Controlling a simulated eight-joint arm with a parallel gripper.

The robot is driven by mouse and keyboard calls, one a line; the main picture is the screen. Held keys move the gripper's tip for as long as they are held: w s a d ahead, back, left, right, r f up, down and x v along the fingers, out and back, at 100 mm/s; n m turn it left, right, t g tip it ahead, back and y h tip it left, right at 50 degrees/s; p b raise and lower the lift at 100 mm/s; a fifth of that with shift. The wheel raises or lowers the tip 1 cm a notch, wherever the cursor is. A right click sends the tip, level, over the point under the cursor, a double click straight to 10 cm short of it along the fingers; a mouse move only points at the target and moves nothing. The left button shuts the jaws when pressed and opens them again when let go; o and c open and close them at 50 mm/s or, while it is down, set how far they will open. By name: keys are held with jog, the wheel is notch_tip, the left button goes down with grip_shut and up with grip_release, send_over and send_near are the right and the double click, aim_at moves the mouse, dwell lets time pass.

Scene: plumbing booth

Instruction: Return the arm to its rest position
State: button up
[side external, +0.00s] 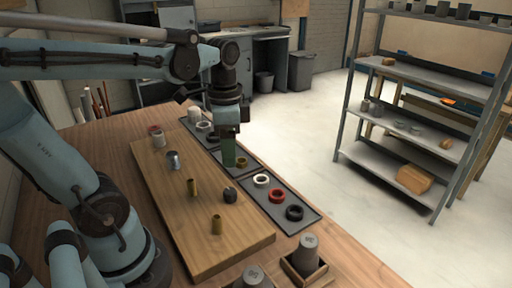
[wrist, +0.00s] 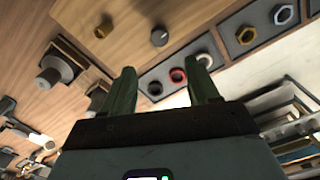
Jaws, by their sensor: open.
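My gripper (side external: 229,163) hangs, fingers down, over the middle part of the dark tray beside the wooden board (side external: 205,255). In the wrist view my gripper (wrist: 163,76) has its two green fingers spread wide, with nothing held between them. Beyond the gap lie a black ring (wrist: 155,88), a red ring (wrist: 178,75) and a white ring (wrist: 204,60). My arm reaches out from the left over the workbench (side external: 130,124). In the side view, the gripper partly hides the middle tray and its brass nut (side external: 242,163).
Brass fittings (side external: 216,225) and a dark fitting (side external: 230,195) stand on the board. Grey plugs (side external: 309,246) stand at the front edge of the bench. A metal shelf rack (side external: 413,142) is at the right, across open floor (side external: 300,125).

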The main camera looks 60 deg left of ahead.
jog(key=w+d+f+n+t, duration=0.2)
jog(key=d+n+t, duration=0.3)
jog(key=t, duration=0.2)
jog(key=shift+w+d, duration=0.35)
jog(key=shift+d, duration=0.05)
